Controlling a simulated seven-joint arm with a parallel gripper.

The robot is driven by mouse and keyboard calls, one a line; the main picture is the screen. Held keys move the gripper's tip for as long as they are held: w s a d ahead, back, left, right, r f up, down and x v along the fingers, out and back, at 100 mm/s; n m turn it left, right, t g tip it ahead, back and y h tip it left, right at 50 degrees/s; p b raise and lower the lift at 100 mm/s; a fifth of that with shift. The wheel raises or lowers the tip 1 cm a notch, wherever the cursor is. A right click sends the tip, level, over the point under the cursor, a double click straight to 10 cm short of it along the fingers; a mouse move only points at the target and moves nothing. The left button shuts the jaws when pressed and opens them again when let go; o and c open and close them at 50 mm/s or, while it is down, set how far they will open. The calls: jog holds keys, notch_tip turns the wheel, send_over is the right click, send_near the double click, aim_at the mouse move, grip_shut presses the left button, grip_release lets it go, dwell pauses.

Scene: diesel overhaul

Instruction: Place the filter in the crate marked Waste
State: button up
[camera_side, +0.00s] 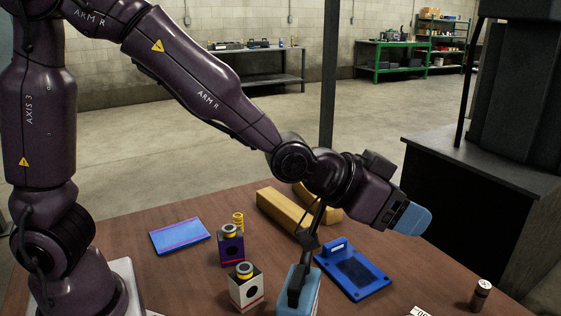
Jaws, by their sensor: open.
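My gripper (412,217) is at the end of the arm, above the right part of the table, tilted down to the right. Its tip has a light blue pad. It is open, and nothing shows held in it. I cannot tell for sure which thing is the filter. A small dark brown cylinder (481,296) with a white X on its top stands upright at the lower right, apart from the gripper. No crate marked Waste can be made out. A white label (420,312) with dark print is cut off by the bottom edge.
On the brown table (150,265) are a blue tray (372,290), a yellow-brown block (280,212), a purple box (231,250), a white box (246,292), a yellow cylinder (238,220) and a flat blue panel (180,236). A light blue object (313,298) with black parts stands in front. Dark machinery (450,190) is at right.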

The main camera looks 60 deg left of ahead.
jog(key=s+a+r+n+g+y, duration=0.1)
jog(key=s+a+r+g+y, duration=0.1)
jog(key=s+a, duration=0.7)
jog(key=s+a+r+n+g+y, duration=0.2)
jog(key=s+a, duration=0.6)
jog(key=s, duration=0.5)
jog(key=shift+s+a+g, duration=0.15)
jog(key=shift+a+g, duration=0.2)
jog(key=shift+g, duration=0.55)
